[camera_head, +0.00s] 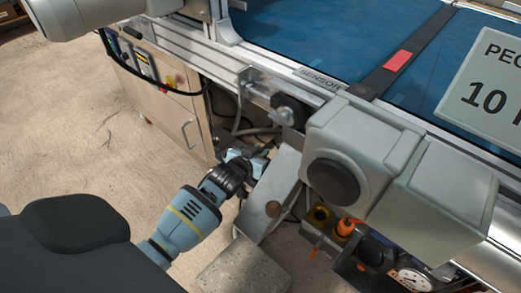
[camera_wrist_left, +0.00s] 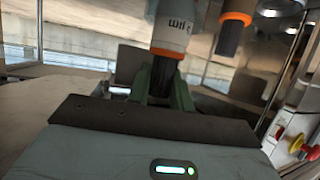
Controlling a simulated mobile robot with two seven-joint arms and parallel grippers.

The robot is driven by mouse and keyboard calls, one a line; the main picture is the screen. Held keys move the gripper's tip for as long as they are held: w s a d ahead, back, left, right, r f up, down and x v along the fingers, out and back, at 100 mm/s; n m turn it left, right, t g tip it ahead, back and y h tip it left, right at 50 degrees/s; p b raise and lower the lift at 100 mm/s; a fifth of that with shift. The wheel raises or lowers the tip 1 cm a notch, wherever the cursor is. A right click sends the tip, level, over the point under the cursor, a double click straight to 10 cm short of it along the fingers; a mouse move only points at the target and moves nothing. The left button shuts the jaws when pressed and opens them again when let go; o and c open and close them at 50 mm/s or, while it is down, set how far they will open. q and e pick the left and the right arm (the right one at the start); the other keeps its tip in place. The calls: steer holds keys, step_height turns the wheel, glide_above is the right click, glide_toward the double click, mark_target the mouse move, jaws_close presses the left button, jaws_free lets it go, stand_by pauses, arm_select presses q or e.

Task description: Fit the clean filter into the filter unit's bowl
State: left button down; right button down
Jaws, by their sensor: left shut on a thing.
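My left gripper (camera_head: 250,160) is low beside the machine frame, next to a slanted grey metal panel. In the left wrist view its green fingers (camera_wrist_left: 162,88) are shut with a dark thing (camera_wrist_left: 164,72) between or just behind them. I cannot tell whether this is the clean filter. A grey cylinder with an orange band (camera_wrist_left: 170,35) stands in line with the fingers; a similar cylinder (camera_wrist_left: 235,25) is to its right. I cannot make out the filter unit or its bowl clearly. My right gripper is not in view.
The slanted metal panel (camera_head: 283,185) stands close to the gripper's right. A cabinet (camera_head: 165,110) stands behind; open floor (camera_head: 75,140) is to the left.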

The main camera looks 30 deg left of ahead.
arm_select(q)
steer(key=shift+f+b, duration=0.4)
steer(key=shift+f, duration=0.75)
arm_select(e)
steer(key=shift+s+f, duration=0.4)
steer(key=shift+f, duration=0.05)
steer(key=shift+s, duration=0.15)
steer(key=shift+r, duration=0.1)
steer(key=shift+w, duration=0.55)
arm_select(q)
steer(key=c, duration=1.5)
jaws_free()
steer(key=shift+f, duration=0.1)
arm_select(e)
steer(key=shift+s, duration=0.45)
arm_select(q)
steer(key=shift+o, duration=0.5)
